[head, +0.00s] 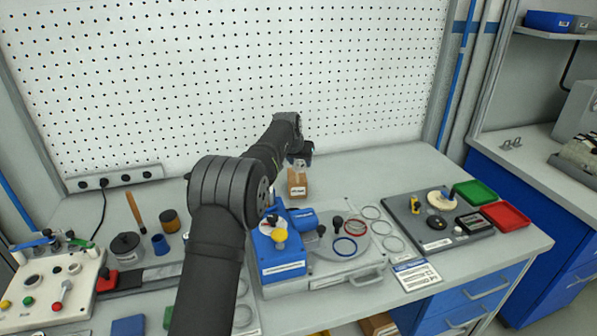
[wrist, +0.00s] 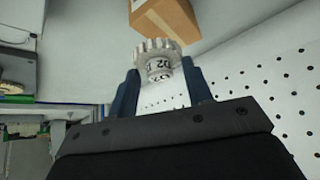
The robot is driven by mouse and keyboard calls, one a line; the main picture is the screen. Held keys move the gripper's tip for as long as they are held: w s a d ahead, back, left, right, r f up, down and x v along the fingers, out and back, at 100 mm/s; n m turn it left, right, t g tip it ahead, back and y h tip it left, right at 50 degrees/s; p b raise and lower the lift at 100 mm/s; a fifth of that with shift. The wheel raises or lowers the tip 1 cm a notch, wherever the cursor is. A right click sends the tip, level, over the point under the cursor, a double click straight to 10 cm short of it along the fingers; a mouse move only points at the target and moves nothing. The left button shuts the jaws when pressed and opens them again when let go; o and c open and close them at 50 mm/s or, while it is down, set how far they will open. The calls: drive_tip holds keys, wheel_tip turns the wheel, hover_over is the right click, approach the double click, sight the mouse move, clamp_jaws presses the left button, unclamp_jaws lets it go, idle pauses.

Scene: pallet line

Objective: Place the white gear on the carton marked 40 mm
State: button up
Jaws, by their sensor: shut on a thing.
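In the wrist view a white gear (wrist: 156,50) with a toothed rim and dark markings on its hub sits between the two fingers of my gripper (wrist: 160,85). The gripper is shut on it.
A grey fixture with a blue block (head: 278,262) and rings stands in front of the carton. A dark tray (head: 430,222) with small parts, a green bin (head: 475,192) and a red bin (head: 505,216) are at right. The bench is clear right of the carton.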

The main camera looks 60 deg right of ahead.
sight(298, 169)
drive_tip(key=shift+w+f, duration=0.2)
drive_tip(key=shift+f, duration=1.9)
drive_tip(key=shift+f, duration=0.15)
drive_tip(key=o, duration=1.1)
drive_tip(key=shift+c, duration=0.2)
